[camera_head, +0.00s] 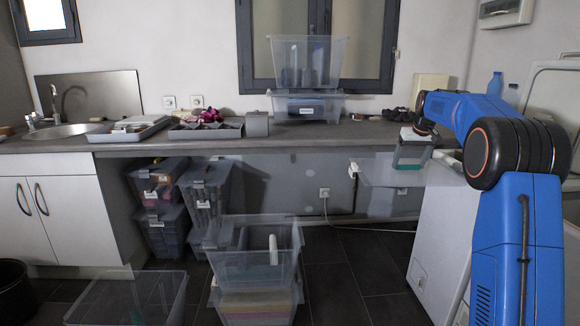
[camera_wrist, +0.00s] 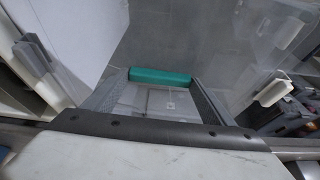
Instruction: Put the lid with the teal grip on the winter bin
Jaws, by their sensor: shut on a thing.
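My gripper (camera_head: 409,160) is shut on the teal grip (camera_wrist: 160,75) of a clear lid (camera_head: 375,172). It holds the lid in the air at the right, in front of the counter and beside a white appliance. In the wrist view the grip lies between the two fingers, and the see-through lid (camera_wrist: 215,45) spreads around it with pale clips at its ends. An open clear bin (camera_head: 254,262) stands on another bin on the floor, with a white upright piece showing in it. Labels are too small to read, so I cannot tell which bin is the winter one.
Lidded bins (camera_head: 160,183) are stacked under the counter (camera_head: 215,145). A clear bin (camera_head: 306,62) stands on another on the counter. Another clear bin (camera_head: 125,300) is at the front left. The white appliance (camera_head: 440,245) is close below my arm. Floor right of the middle bins is clear.

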